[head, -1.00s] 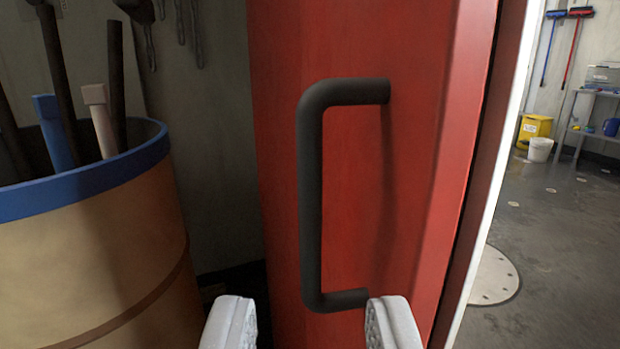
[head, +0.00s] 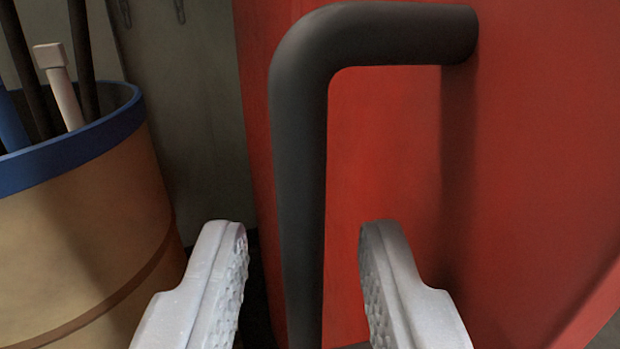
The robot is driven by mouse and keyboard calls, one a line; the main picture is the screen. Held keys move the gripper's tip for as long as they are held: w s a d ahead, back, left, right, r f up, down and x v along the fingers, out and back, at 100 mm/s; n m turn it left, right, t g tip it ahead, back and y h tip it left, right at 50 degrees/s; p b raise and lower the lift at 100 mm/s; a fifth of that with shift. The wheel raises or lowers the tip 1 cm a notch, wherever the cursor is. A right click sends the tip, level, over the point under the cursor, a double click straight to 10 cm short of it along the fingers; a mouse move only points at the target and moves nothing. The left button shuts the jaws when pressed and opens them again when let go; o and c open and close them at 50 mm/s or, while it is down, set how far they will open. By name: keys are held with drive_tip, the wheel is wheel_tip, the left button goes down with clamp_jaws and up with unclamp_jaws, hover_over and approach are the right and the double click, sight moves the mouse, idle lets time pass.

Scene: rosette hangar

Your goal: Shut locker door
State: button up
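The red locker door (head: 540,170) fills the right half of the head view and stands open, seen at an angle. Its dark bar handle (head: 298,180) runs upright, with its upper end bending right into the door. The lower end of the handle is out of the picture. My gripper (head: 303,235) is open. Its two pale, ridged fingers are on either side of the handle's upright bar, with visible gaps to both sides, so they do not appear to touch it.
A tan bin (head: 85,230) with a blue rim stands close on the left, holding several long-handled tools. A grey wall (head: 190,110) lies behind it. A small patch of floor shows at the lower right corner.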

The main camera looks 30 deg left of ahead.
drive_tip(key=shift+w+a+r, duration=0.1)
drive_tip(key=shift+w+a, duration=0.45)
drive_tip(key=shift+w, duration=0.1)
drive_tip(key=shift+w+p, duration=0.35)
drive_tip(key=shift+w, duration=0.3)
clamp_jaws()
